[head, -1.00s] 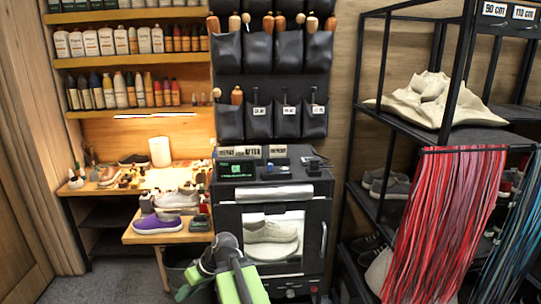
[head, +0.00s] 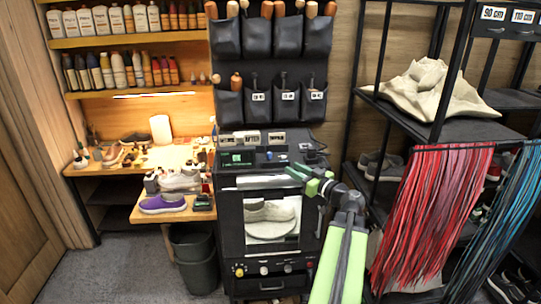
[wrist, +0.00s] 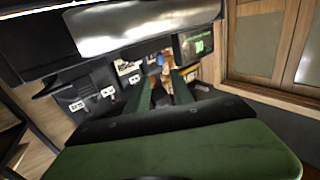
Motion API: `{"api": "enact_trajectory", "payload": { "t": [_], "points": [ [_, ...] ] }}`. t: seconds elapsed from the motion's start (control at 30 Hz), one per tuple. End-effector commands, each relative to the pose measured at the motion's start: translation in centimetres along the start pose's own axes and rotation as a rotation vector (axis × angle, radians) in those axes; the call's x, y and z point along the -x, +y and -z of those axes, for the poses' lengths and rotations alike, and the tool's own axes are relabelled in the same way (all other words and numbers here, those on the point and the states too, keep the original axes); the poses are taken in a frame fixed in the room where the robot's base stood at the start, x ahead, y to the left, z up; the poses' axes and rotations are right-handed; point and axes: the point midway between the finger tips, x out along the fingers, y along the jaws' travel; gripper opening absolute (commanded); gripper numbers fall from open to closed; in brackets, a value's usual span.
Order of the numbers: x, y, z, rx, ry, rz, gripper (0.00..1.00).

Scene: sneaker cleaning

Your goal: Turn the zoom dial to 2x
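The black photo box (head: 228,212) stands in the middle of the head view, with a shoe on a turntable behind its window. My green gripper (head: 297,171) is at the box's top front edge, above the window and well above these knobs. In the wrist view my gripper (wrist: 161,73) shows two separated fingers with nothing held between them.
A small screen (head: 237,160) with green writing sits on the box top, beside labelled blocks. A purple sneaker (head: 163,204) lies on the side bench at left. A grey bin (head: 194,257) stands below. The black rack (head: 400,120) with hanging laces is at right.

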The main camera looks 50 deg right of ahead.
Motion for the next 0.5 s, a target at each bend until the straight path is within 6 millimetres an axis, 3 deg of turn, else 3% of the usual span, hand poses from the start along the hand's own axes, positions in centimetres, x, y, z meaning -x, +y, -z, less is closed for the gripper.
{"api": "enact_trajectory", "payload": {
  "t": [0.3,0.5],
  "points": [
    [-8.5,0.1,0.0,-0.001,-0.001,0.004,0.28],
    [-12.4,0.0,0.0,-0.001,-0.001,0.003,0.28]
  ]
}}
